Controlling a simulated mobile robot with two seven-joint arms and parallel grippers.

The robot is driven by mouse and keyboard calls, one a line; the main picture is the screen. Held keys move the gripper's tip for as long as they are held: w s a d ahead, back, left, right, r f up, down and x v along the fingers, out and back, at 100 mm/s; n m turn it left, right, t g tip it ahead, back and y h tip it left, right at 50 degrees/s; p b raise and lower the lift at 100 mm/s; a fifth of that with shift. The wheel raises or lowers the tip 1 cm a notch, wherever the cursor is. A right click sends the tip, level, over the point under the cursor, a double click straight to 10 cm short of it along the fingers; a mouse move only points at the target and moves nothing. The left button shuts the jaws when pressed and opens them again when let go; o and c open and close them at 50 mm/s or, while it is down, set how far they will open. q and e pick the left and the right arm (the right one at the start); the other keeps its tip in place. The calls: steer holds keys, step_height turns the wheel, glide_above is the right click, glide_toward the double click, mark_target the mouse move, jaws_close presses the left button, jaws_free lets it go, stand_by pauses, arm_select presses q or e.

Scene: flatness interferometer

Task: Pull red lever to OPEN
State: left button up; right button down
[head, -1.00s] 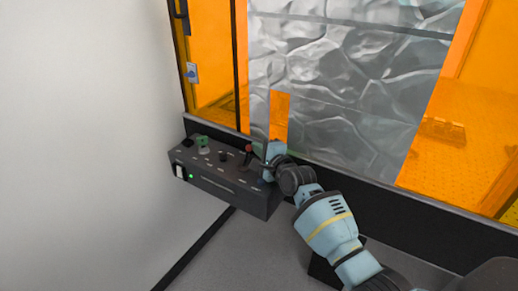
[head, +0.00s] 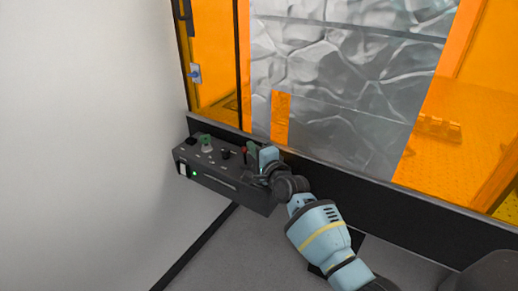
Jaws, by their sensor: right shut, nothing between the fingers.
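The red lever (head: 244,152) stands up from the top of a dark control box (head: 222,186), toward the box's right side. My right gripper (head: 254,168) is at the right end of the box, just to the right of the lever. Its fingers are shut with nothing between them. The small gap between fingers and lever is hard to judge, so I cannot tell whether they touch. The box's labels are too small to read. My left gripper is not in view.
A green knob (head: 207,141) and a black knob (head: 226,154) stand on the box left of the lever. A green light (head: 194,174) glows on its front. An orange-tinted enclosure (head: 435,120) rises behind. A white wall (head: 80,140) is at left.

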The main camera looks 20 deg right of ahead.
steer(key=shift+s+a, duration=0.35)
steer(key=shift+a, duration=0.15)
steer(key=shift+s+d+f, duration=0.1)
steer(key=shift+d, duration=0.05)
steer(key=s, duration=0.4)
steer(key=s+p, duration=0.1)
steer(key=s, duration=0.1)
steer(key=shift+s+d, duration=0.15)
steer(key=shift+d, duration=0.25)
steer(key=shift+s, duration=0.65)
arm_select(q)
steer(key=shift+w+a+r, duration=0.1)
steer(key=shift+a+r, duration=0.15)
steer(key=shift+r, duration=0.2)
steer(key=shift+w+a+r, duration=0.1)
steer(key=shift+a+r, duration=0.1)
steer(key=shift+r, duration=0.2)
arm_select(e)
steer(key=shift+d, duration=0.1)
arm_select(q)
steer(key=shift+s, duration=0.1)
